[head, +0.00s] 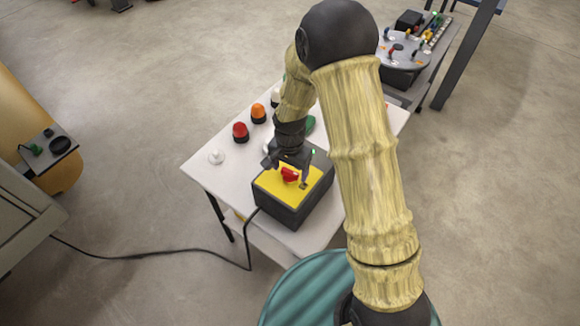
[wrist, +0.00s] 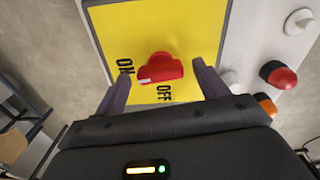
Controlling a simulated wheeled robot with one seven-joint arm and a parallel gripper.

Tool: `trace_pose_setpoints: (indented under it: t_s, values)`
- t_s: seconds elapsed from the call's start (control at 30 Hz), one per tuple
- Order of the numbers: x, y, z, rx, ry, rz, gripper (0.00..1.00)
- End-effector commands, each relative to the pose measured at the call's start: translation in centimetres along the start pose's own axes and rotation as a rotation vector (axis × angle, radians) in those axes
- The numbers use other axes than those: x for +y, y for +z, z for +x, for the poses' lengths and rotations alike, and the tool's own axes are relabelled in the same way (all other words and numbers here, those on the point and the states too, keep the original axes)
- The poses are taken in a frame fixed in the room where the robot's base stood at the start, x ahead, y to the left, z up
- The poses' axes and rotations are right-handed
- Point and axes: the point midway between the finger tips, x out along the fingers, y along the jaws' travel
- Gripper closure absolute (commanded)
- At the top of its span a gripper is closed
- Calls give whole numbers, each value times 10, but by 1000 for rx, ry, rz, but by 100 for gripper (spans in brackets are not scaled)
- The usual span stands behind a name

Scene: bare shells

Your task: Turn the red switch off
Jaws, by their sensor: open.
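The red switch (wrist: 162,67) is a rotary knob on the yellow plate (wrist: 110,25) of a dark box (head: 285,211). In the wrist view its bar lies roughly crosswise, with a white mark at its lower left. Printed ON stands left of the knob and OFF below it. In the head view the red switch (head: 289,174) shows between the fingers. My gripper (head: 287,176) is open above the box, one finger on each side of the knob. In the wrist view my gripper (wrist: 161,73) shows gaps between both fingers and the knob; whether the tips touch the plate is unclear.
The box stands on a white table (head: 215,183). Red (head: 240,132) and orange (head: 258,113) beacon lamps and a small white one (head: 216,156) stand behind and left of it. A black cable (head: 150,254) runs across the floor. A second workbench is at the upper right.

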Motion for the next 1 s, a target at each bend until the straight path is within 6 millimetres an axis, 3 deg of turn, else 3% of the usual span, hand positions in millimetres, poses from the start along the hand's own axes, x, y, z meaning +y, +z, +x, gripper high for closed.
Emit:
trace_pose_setpoints:
  t_s: [0.2,0.43,0.47,1.0]
  values:
    - [0,0,0,0,0,0,27]
    - [0,0,0,0,0,0,70]
    - [0,0,0,0,0,0,72]
    - [0,0,0,0,0,-113,72]
